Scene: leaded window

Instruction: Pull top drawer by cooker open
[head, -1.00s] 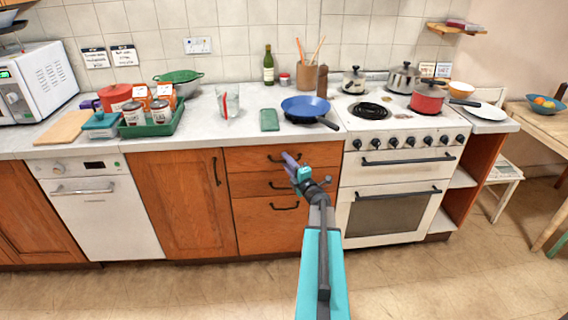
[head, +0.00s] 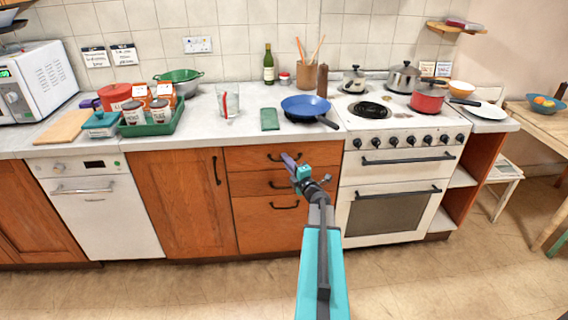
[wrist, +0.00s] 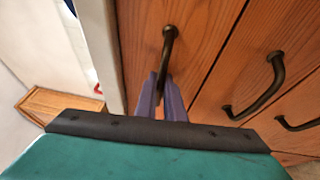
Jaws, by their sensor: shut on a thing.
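The top drawer (head: 240,158) is the upper wooden front in the stack left of the white cooker (head: 396,190). It looks flush with the fronts below it. My gripper (head: 289,160) is at its dark bar handle (head: 274,158). In the wrist view, my gripper's purple fingers (wrist: 163,98) are shut on the near end of this handle (wrist: 168,45), in front of the wood. The fingers hide part of the handle.
Two lower drawers with like handles (head: 284,206) sit beneath. A blue pan (head: 304,106) stands on the worktop (head: 206,112) above, its handle toward the cooker. The floor (head: 200,285) before the cabinets is clear.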

